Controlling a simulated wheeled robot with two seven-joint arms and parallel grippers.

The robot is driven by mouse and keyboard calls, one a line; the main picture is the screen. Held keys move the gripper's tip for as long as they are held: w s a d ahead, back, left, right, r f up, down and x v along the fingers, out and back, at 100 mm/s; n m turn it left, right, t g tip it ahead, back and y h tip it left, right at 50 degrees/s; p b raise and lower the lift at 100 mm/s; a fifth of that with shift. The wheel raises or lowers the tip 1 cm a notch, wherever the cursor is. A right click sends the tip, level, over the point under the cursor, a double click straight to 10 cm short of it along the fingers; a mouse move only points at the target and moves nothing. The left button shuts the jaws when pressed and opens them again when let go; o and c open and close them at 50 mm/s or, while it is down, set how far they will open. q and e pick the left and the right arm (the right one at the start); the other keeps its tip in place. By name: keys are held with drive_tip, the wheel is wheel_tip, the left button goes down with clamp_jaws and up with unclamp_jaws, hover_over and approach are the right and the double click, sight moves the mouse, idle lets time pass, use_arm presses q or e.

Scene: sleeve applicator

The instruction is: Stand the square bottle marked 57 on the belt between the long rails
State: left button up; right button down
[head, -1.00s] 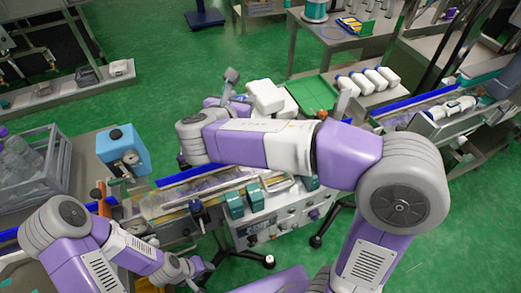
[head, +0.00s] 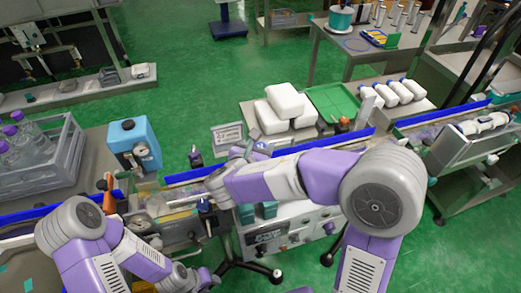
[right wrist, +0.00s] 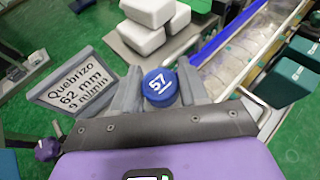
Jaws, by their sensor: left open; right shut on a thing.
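The bottle marked 57 shows its round blue cap (right wrist: 160,87) from above in the right wrist view, between the two grey fingers of my right gripper (right wrist: 162,92). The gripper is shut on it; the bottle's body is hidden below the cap. In the head view the right gripper (head: 252,152) is beside the belt line, near the blue rail. The belt (right wrist: 232,62) runs at the upper right of the wrist view, between a blue rail (right wrist: 222,36) and a pale metal rail. My left gripper (head: 207,279) is open and low at the front left in the head view.
A sign reading 62 mm (right wrist: 75,85) stands left of the held bottle. White blocks (head: 284,100) are stacked beside a green tray (head: 338,101), with several blue-capped white bottles (head: 405,90) lying to the right. Teal blocks (right wrist: 279,81) border the belt. A blue box (head: 134,146) stands left.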

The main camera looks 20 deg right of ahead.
drive_tip(key=shift+f, duration=0.1)
drive_tip(key=shift+f, duration=0.15)
drive_tip(key=c, duration=0.6)
unclamp_jaws()
drive_tip(key=shift+s+a+r, duration=0.2)
drive_tip(key=shift+s+r, duration=0.05)
drive_tip(key=shift+r, duration=0.1)
drive_tip(key=p+v, duration=0.2)
drive_tip(key=v, duration=0.9)
drive_tip(key=shift+s+a+p, duration=0.15)
drive_tip(key=shift+s+p, duration=0.1)
drive_tip(key=shift+p, duration=0.05)
